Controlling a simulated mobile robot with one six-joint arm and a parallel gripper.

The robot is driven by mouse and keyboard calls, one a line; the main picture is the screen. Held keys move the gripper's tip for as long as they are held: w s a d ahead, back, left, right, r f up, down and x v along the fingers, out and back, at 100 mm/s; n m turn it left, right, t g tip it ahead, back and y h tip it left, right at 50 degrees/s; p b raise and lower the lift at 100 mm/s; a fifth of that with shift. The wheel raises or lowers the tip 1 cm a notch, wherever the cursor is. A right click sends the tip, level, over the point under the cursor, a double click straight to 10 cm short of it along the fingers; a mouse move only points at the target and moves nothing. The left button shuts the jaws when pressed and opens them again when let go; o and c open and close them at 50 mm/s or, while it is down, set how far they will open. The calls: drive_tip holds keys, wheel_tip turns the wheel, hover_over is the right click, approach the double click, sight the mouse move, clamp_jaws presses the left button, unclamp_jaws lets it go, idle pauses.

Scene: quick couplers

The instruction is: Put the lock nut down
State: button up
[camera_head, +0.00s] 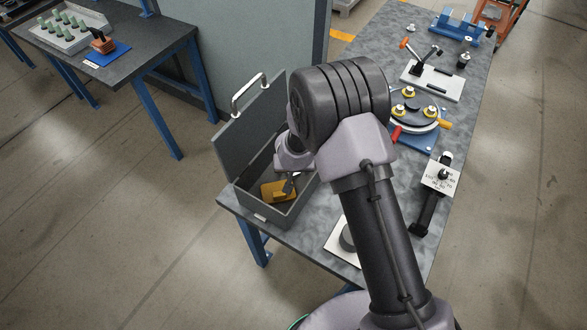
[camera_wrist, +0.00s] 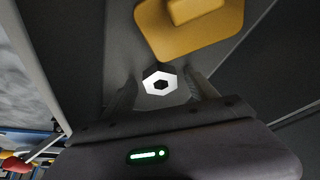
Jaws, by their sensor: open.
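The lock nut (camera_wrist: 160,84) shows in the wrist view as a bright hexagon with a dark hole. It appears to be inside the grey toolbox (camera_head: 289,212), close to a yellow block (camera_wrist: 190,25). My gripper (camera_wrist: 162,90) is open, with one finger on each side of the nut and gaps visible to both. Whether the nut rests fully on the box floor is hard to tell. In the head view my gripper reaches down into the box beside the yellow block (camera_head: 272,191); the nut cannot be made out there.
The toolbox's raised lid (camera_head: 240,128) with a metal handle stands behind its left side. Box walls are close around my gripper.

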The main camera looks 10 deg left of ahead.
drive_tip(key=s+d+r+m+y+p, duration=0.1)
drive_tip(key=r+p, duration=0.1)
drive_tip(key=r, duration=0.9)
drive_tip(key=s+d+r+t+y+p, duration=0.1)
drive_tip(key=s+d+r+p, duration=0.1)
drive_tip(key=r, duration=0.8)
drive_tip(key=s+d+r+m+y+p, duration=0.1)
drive_tip(key=r+y+p, duration=0.1)
drive_tip(key=r, duration=0.9)
drive_tip(key=s+d+r+m+h, duration=0.1)
drive_tip(key=s+d+r+m, duration=0.1)
drive_tip(key=s+d+r, duration=0.3)
drive_tip(key=s+d+r+m+h, duration=0.2)
drive_tip(key=s+d+r, duration=0.4)
drive_tip(key=s+d, duration=0.6)
drive_tip(key=s+m, duration=0.1)
drive_tip(key=s, duration=0.3)
drive_tip(key=shift+s+d+r+t, duration=0.15)
drive_tip(key=shift+s+d+t, duration=0.15)
drive_tip(key=shift+d, duration=0.1)
wheel_tip(320, 180, down, 18)
drive_tip(key=b, duration=1.8)
drive_tip(key=shift+b, duration=0.3)
